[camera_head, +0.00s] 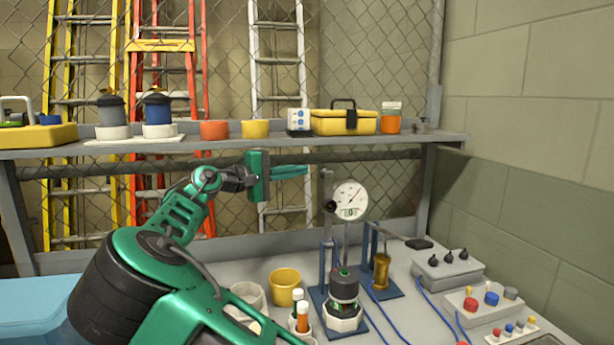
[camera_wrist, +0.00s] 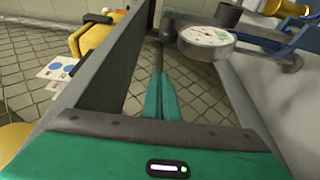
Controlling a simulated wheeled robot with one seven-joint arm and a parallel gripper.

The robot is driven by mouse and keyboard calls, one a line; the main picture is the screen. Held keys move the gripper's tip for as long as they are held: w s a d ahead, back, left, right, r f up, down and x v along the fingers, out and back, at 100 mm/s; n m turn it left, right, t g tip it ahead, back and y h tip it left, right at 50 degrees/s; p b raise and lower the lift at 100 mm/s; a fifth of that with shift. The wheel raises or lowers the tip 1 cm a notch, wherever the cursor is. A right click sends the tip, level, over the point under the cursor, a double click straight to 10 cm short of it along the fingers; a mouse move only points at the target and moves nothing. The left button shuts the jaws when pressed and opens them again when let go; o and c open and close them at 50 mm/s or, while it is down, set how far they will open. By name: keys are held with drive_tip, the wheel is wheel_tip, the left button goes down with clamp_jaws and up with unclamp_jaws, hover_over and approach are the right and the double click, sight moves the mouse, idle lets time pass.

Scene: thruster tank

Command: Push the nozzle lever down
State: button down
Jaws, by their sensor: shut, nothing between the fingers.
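A grey lever with a black grip (camera_head: 418,243) sticks out to the right from a blue stand that holds a brass cylinder (camera_head: 381,272); I take it for the nozzle lever. The brass cylinder shows in the wrist view (camera_wrist: 285,8) at the upper right. My gripper (camera_head: 305,169) is shut and empty, its green fingers pointing right at about shelf-underside height. It is above and left of the lever, clearly apart from it. In the wrist view the closed fingers (camera_wrist: 162,76) lie together in the middle. The lever's grip cannot be made out there.
A round dial gauge (camera_head: 350,199) on a post stands between my gripper and the lever; it is close by in the wrist view (camera_wrist: 207,37). A black-and-green device (camera_head: 343,288), a yellow cup (camera_head: 284,287) and control boxes (camera_head: 448,269) crowd the bench. A shelf (camera_head: 240,143) runs behind.

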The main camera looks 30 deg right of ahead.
drive_tip(key=shift+s+d, duration=0.5)
drive_tip(key=shift+s, duration=0.4)
drive_tip(key=shift+s+d, duration=0.5)
drive_tip(key=shift+s, duration=0.35)
